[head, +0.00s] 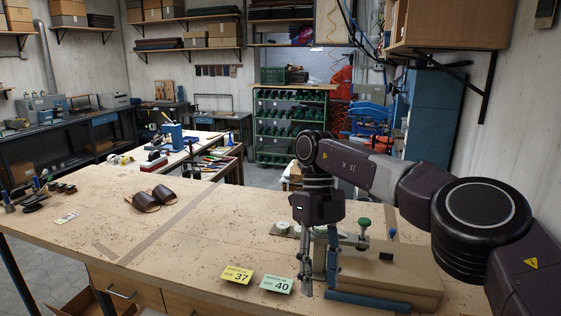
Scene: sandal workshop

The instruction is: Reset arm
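My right arm comes in from the right, and its gripper (319,284) points down at the front of the workbench (200,235). Its two fingers are apart with nothing visible between them. The gripper hangs in front of the left end of a beige fixture (395,275) with a blue front edge and hides part of it. Whether the fingertips touch the bench or fixture I cannot tell. My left gripper is not in view.
A pair of dark sandals (153,198) lies on the bench's left half. A yellow card "37" (237,274) and a green card "40" (276,284) lie left of the gripper. The bench middle is clear. A wall shelf (450,25) hangs above my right arm.

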